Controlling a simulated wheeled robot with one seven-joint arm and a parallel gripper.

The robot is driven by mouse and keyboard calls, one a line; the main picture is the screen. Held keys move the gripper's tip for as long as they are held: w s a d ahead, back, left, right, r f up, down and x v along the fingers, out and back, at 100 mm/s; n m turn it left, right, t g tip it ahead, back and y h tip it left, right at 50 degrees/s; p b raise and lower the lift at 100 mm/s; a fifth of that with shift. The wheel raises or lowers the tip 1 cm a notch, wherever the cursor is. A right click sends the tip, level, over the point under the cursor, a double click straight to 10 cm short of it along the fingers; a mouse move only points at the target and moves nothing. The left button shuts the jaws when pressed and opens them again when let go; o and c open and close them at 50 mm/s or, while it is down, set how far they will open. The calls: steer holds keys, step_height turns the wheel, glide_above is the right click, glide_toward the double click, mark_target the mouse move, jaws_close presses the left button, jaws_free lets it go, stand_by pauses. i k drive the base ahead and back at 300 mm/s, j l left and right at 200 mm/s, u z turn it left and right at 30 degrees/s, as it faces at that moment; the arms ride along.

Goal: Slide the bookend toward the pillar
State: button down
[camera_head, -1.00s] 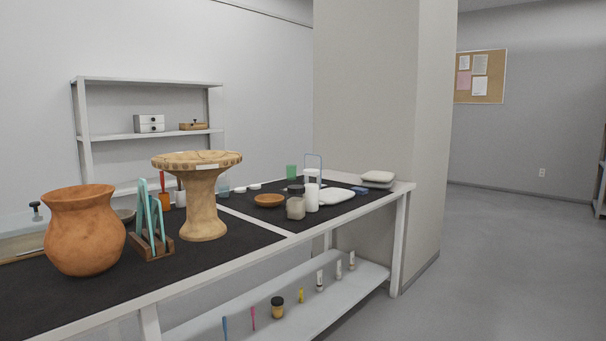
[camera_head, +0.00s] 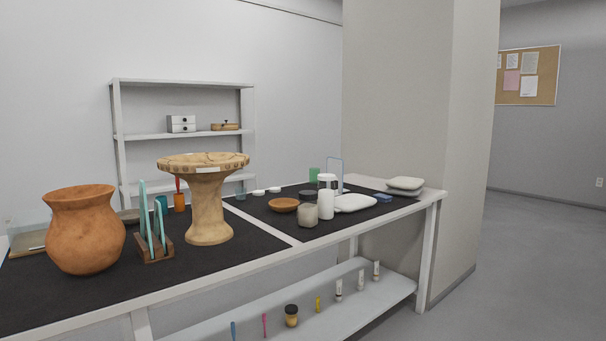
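What looks like the bookend, a thin blue-grey upright frame (camera_head: 342,171), stands on the right half of the table behind a white bottle (camera_head: 326,204) and a white pad (camera_head: 356,203). Its lower part is hidden by them. The pillar (camera_head: 395,105) is a broad grey column rising behind the table's right end. The frame stands near the pillar's left edge in the picture; I cannot tell the gap between them. My gripper is not in view.
The table (camera_head: 270,256) also carries a clay pot (camera_head: 85,232), a rack (camera_head: 155,250) holding teal pieces, a pedestal (camera_head: 208,212), a brown bowl (camera_head: 284,205), a jar (camera_head: 308,216) and stacked white pads (camera_head: 405,184). Open floor (camera_head: 540,260) lies to the right.

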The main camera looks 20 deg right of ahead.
mark_target(335, 165)
steer(key=i+l+u, duration=0.1)
steer(key=l, duration=0.25)
steer(key=i+l+u, duration=0.1)
steer(key=l, duration=0.3)
steer(key=i+l, duration=0.2)
steer(key=l, duration=0.2)
steer(key=i+l+u, duration=0.15)
steer(key=l, duration=0.25)
steer(key=i+l+u, duration=0.1)
steer(key=l, duration=0.3)
steer(key=i+l+u, duration=0.1)
steer(key=l, duration=0.3)
